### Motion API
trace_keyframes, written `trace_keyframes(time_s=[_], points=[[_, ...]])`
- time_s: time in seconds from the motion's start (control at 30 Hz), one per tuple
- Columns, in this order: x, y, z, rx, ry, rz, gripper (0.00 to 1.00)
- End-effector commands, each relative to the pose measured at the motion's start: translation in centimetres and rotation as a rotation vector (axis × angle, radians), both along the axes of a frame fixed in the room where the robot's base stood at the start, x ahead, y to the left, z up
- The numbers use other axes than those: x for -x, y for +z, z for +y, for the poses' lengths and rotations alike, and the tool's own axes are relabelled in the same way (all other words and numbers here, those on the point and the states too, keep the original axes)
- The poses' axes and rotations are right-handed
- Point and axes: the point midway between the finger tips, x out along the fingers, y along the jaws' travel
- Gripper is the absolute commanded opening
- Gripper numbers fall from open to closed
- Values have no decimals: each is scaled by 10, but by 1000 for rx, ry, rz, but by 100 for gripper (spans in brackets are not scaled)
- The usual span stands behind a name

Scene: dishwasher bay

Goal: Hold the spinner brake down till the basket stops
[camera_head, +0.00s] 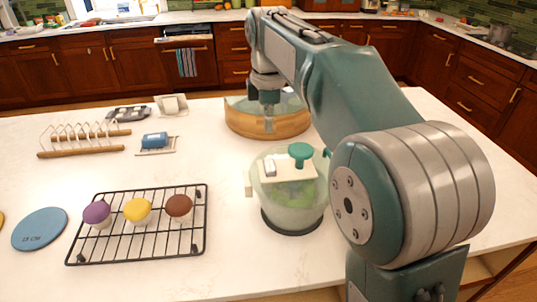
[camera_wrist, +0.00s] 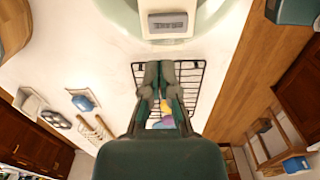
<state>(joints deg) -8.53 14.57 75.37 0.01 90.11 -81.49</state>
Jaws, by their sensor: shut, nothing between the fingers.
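The salad spinner (camera_head: 292,213) stands on the white counter, with a clear bowl and green contents showing through it. Its pale lid carries a green knob (camera_head: 301,152) and a small grey brake button (camera_head: 270,168). The button also shows at the top of the wrist view (camera_wrist: 168,23). My gripper (camera_head: 268,124) points down behind the spinner, in front of the wooden bowl in the picture. It is shut and empty, and appears apart from the button. In the wrist view its fingers (camera_wrist: 160,72) lie below the button. Whether the basket is turning cannot be told.
A wooden bowl (camera_head: 240,121) stands behind the spinner. A black cooling rack (camera_head: 150,247) with three cupcakes is at front left, beside a blue round mat (camera_head: 40,229). A wooden rack (camera_head: 80,153) and a blue sponge (camera_head: 155,139) lie farther back. Bare counter lies between.

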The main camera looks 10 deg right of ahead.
Motion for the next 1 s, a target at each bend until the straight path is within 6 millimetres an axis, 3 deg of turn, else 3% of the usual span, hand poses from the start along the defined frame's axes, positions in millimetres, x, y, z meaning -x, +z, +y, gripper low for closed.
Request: trace_keyframes(time_s=[0.2,0.43,1.0], points=[[0,-42,0,0,0,3,0],[0,-77,0,0,0,2,0],[0,-94,0,0,0,1,0]])
